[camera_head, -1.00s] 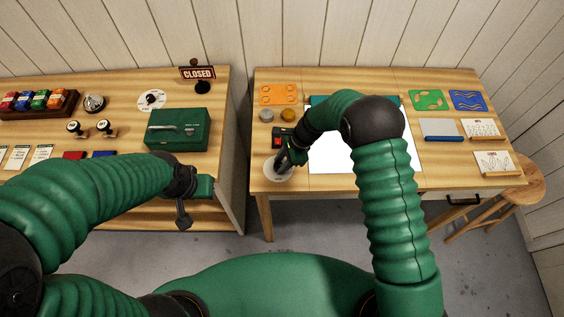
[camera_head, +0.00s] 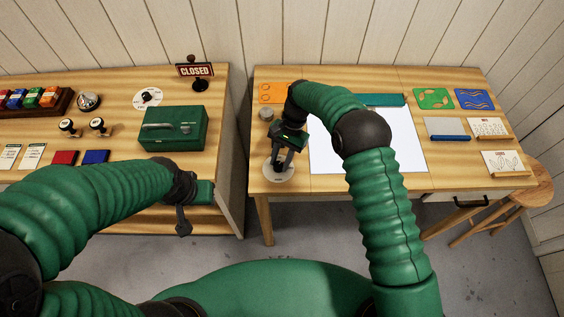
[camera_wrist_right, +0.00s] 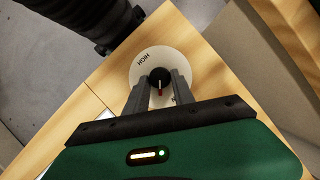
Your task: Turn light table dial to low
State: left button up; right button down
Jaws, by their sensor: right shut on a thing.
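The light table (camera_head: 372,150) is a bright white panel on the right-hand desk. Its dial (camera_head: 270,178) is a white disc at the desk's front left corner. In the right wrist view the dial (camera_wrist_right: 147,58) shows HIGH upside down, and another label is mostly hidden by a finger. Its black knob (camera_wrist_right: 159,74) has a red pointer aimed down the picture. My right gripper (camera_head: 280,164) is over the dial with its fingers (camera_wrist_right: 160,84) shut on the knob's two sides. My left gripper (camera_head: 184,215) hangs in front of the left counter, away from the dial; its jaw opening is unclear.
A grey round jar (camera_head: 266,114) and an orange tray (camera_head: 272,92) stand behind the dial. Green (camera_head: 433,98) and blue (camera_head: 474,99) boards lie at the right. A similar dial (camera_head: 148,98) and a green box (camera_head: 173,128) are on the left counter.

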jog(key=n+b, duration=0.1)
jog(key=n, duration=0.1)
jog(key=n+h+b, duration=0.1)
jog(key=n, duration=0.1)
jog(key=shift+s+a+f+n+g+h, duration=0.1)
jog(key=shift+a+f+n+g+h, duration=0.1)
jog(key=shift+a+n+g+h, duration=0.15)
jog(key=shift+a+n+g+h+b, duration=0.2)
jog(key=shift+n+h+b, duration=0.4)
jog(key=shift+n, duration=1.25)
jog(key=shift+s, duration=0.1)
jog(key=c, duration=1.4)
grip_release()
jog(key=shift+c, duration=0.2)
jog(key=o, duration=0.4)
jog(key=shift+d+r, duration=0.1)
jog(key=shift+r, duration=0.05)
jog(key=shift+c, duration=0.2)
